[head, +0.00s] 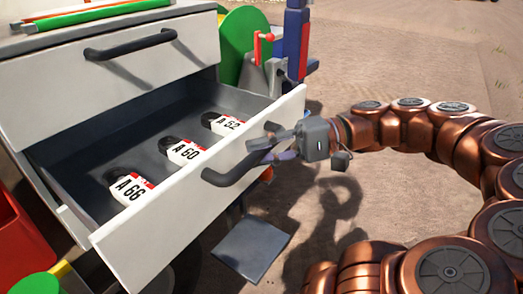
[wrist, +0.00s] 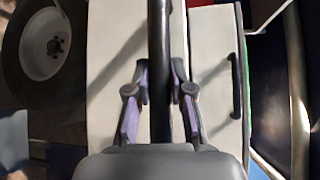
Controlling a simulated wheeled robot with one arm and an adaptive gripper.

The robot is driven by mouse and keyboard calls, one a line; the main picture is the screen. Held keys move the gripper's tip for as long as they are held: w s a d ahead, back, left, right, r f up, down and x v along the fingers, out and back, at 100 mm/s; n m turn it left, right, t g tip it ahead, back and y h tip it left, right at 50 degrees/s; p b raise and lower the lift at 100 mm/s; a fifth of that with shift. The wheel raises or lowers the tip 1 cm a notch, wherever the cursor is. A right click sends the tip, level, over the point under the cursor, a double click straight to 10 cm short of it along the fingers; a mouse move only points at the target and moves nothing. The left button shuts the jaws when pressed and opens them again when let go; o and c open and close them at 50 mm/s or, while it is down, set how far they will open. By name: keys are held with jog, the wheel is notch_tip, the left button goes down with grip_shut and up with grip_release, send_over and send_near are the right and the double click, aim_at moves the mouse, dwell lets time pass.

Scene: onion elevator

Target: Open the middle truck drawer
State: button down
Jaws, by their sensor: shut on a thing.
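The drawer (head: 165,213) below the closed top drawer (head: 150,72) is pulled well out, its dark inside showing. Its front carries a dark bar handle (head: 222,179). My gripper (head: 270,146) is shut on the right end of this handle. In the wrist view the handle (wrist: 160,25) runs upright between the two fingers of my gripper (wrist: 160,88), against the white drawer front (wrist: 109,60). The top drawer's handle (head: 131,47) is free; it also shows at the right of the wrist view (wrist: 236,85).
White tags (head: 186,151) with dark loops lie in the open drawer. Green, red and blue parts (head: 298,35) stand behind its right end. A grey plate (head: 251,249) sits low under the drawer. Bare sandy ground (head: 420,60) lies to the right.

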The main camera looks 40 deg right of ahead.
jog(key=c, duration=1)
grip_release()
jog(key=v, duration=0.7)
jog(key=shift+d, duration=0.25)
jog(key=shift+s, duration=0.15)
